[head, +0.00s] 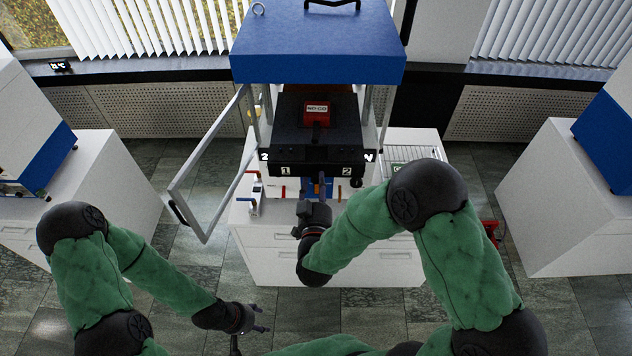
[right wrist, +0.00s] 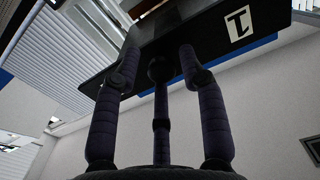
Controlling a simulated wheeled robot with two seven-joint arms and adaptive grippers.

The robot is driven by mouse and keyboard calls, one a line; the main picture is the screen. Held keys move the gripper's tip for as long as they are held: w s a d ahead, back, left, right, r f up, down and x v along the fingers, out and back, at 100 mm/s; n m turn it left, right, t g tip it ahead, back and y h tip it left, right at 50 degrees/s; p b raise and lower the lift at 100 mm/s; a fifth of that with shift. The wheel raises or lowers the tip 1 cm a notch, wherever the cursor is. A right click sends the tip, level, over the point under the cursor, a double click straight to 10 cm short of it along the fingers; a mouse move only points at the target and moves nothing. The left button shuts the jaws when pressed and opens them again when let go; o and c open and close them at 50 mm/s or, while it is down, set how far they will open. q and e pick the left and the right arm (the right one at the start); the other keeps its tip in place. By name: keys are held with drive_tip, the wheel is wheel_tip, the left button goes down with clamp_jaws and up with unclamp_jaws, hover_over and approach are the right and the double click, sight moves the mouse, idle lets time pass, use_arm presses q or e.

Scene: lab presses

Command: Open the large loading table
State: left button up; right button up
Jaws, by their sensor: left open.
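The loading table is a black plate (head: 316,160) with labels 1 and 2 on its front edge, in the press below the blue top. Its underside and front edge (right wrist: 140,62) fill the upper right wrist view, with the label 1 upside down. My right gripper (head: 316,190) is just in front of and below this edge, between the labels. Its fingers (right wrist: 158,72) are apart, tips close to the plate; a dark round shape lies between them, and contact cannot be told. My left gripper (head: 262,318) is open and empty, low over the floor, away from the press.
The press door (head: 205,165) stands swung open to the left. A red block (head: 317,108) sits on the plate. The white cabinet (head: 262,262) is below. Other white cabinets stand at left (head: 110,165) and right (head: 560,200), with free tiled floor between.

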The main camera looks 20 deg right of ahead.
drive_tip(key=shift+s+r, duration=0.1)
drive_tip(key=v, duration=1.2)
idle(0.6)
